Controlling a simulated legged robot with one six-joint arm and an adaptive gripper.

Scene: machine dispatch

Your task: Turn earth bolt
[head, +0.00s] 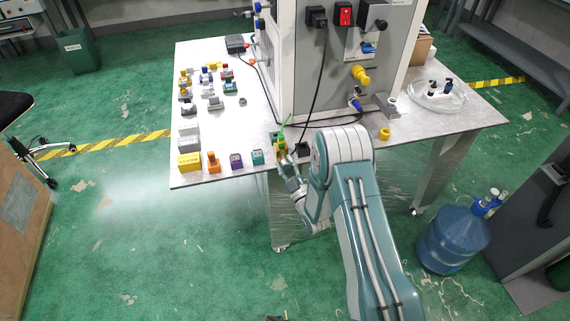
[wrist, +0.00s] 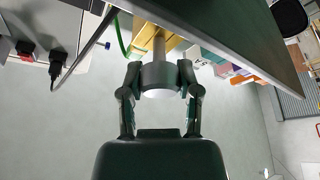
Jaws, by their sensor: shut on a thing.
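The earth bolt, with a round grey head (wrist: 159,76) and a grey shank, runs into a yellow block (wrist: 172,45) in the wrist view. My gripper (wrist: 160,82) is shut on the bolt head, with one finger on each side of it. A green wire (wrist: 122,38) curves beside the block. In the head view the yellow block (head: 280,147) is at the table's front edge with the green wire (head: 285,122) above it. My gripper (head: 287,161) reaches it from below there, and the bolt head is too small to tell.
The metal table (head: 210,135) holds a grey machine cabinet (head: 388,65) with switches. Several small coloured blocks stand at the left, among them a yellow box (head: 188,162) and a purple block (head: 236,160). A black cable (head: 318,90) hangs near the yellow block. A blue water bottle (head: 453,238) stands on the floor.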

